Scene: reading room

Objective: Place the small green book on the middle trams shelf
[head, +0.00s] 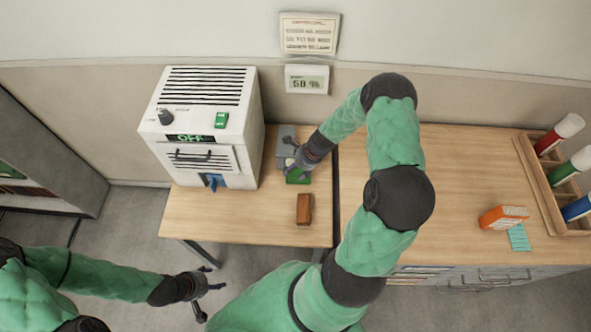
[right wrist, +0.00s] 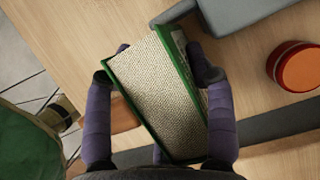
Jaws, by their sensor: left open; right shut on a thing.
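The small green book (head: 298,177) is at the small wooden table's back right, beside a grey box. My right gripper (head: 296,166) is shut on it. In the right wrist view the book (right wrist: 155,95) sits tilted between both fingers of the right gripper (right wrist: 163,65), its pale page edges facing the camera. I cannot tell whether it touches the table. My left gripper (head: 206,290) is open and empty, low at the front left, away from the table. A grey shelf unit (head: 75,150) shows partly at the left edge; no trams label is readable.
The grey box (head: 283,140) is close to my right gripper. A round orange-red thing (right wrist: 298,68) lies nearby.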

